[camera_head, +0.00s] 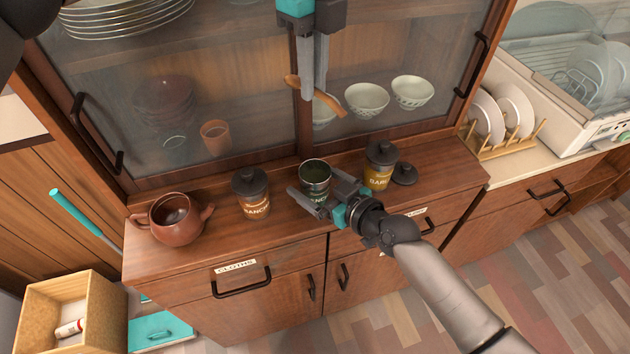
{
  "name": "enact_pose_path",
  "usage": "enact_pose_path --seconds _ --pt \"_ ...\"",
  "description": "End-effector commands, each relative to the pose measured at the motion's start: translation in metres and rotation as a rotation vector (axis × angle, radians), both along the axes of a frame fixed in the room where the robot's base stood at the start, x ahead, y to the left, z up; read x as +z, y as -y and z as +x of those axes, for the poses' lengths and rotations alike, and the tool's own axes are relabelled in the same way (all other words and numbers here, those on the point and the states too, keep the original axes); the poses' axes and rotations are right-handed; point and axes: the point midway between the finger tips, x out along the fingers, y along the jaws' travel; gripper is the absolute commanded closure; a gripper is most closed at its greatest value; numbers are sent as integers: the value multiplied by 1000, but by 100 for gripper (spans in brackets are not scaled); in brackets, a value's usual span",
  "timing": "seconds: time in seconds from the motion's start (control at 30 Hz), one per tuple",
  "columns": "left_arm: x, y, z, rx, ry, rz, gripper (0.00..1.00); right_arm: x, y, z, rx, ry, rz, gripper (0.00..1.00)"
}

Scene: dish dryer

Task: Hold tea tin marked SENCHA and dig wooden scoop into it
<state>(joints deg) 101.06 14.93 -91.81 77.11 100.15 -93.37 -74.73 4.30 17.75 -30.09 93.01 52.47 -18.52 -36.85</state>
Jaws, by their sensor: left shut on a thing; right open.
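The open dark green tea tin (315,174) stands upright and lidless on the cabinet's wooden ledge. Its label is partly hidden by my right gripper, so I cannot read the full name. My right gripper (318,189) is open, with its fingers on either side of the tin. My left gripper (313,96) is shut on the wooden scoop (330,102). It holds the scoop, tilted, in front of the cabinet glass and above the tin. The fingers hide the scoop's middle.
A lidded brown tin (253,199) and a brown teapot (172,217) stand to the left. A lidded yellow-labelled tin (379,169) and a loose dark lid (404,174) are to the right. Glass cabinet doors (225,80) rise behind the ledge.

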Motion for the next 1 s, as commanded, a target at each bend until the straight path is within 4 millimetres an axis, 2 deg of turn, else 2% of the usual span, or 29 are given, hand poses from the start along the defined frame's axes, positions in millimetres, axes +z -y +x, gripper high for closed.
enact_pose_path --seconds 0.1,0.83,1.0 --pt "0 0 0 0 0 0 100 0 0 0 0 0 0 1" --pt "0 0 0 0 0 0 100 0 1 0 -1 0 0 83" --pt "-4 1 0 20 -12 -10 100 0 1 0 -1 -1 -1 85"
